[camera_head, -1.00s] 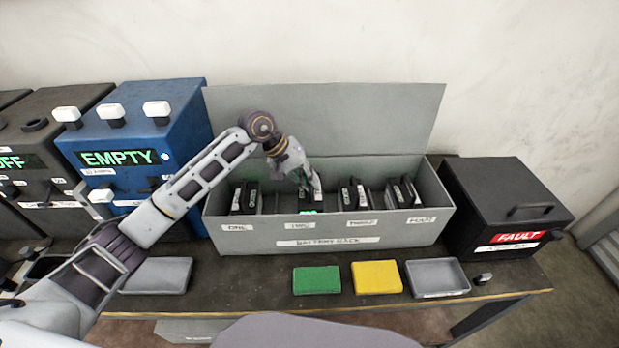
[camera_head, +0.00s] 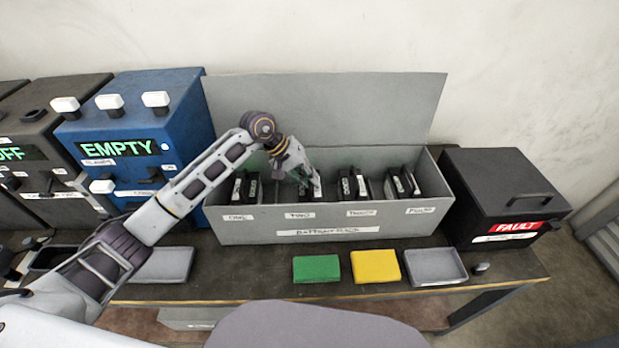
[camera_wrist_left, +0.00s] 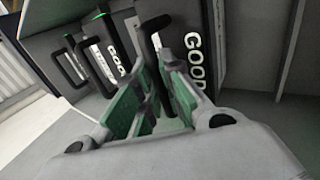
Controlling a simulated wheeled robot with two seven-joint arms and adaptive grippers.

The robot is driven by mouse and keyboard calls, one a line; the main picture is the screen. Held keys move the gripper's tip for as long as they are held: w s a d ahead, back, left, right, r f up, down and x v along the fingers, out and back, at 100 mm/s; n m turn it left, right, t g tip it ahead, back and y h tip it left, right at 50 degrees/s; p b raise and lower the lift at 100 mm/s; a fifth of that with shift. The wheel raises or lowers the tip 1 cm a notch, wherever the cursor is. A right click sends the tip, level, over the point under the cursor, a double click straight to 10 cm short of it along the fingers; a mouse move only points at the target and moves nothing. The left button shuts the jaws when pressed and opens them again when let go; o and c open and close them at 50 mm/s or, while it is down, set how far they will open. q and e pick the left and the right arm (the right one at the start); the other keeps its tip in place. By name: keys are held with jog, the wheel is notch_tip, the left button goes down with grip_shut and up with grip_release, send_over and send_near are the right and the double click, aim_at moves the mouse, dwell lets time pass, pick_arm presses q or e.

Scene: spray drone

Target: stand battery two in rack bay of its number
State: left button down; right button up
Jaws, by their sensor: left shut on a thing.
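The grey battery rack (camera_head: 331,234) stands open on the bench, with bay labels along its front. My left gripper (camera_head: 312,188) reaches down into the bay labelled two and is shut on a black battery, mostly hidden behind the fingers in the head view. In the left wrist view, my left gripper (camera_wrist_left: 153,95) has its green pads at the handle of this battery (camera_wrist_left: 192,55), which bears the word GOOD. Whether the battery touches the bay floor is hidden. My right gripper is not in view.
Black batteries stand in bays one (camera_head: 245,188), three (camera_head: 353,186) and four (camera_head: 402,185). A blue box reading EMPTY (camera_head: 135,130) is at left, a black FAULT box (camera_head: 505,195) at right. Green (camera_head: 316,269) and yellow (camera_head: 375,266) blocks and a grey tray (camera_head: 435,268) lie in front.

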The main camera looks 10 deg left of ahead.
pick_arm(q)
jog(key=c, duration=1.6)
grip_release()
jog(key=shift+o, duration=0.3)
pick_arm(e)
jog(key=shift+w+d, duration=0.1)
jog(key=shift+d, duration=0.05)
pick_arm(q)
jog(key=shift+r, duration=0.1)
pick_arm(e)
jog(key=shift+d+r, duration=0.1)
pick_arm(q)
jog(key=shift+a+r, duration=0.35)
jog(key=shift+r, duration=0.15)
jog(key=b+v, duration=0.1)
jog(key=v, duration=0.5)
jog(key=shift+s, duration=0.15)
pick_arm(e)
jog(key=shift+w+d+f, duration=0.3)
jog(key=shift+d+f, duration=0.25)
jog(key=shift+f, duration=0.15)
pick_arm(q)
jog(key=shift+r, duration=0.1)
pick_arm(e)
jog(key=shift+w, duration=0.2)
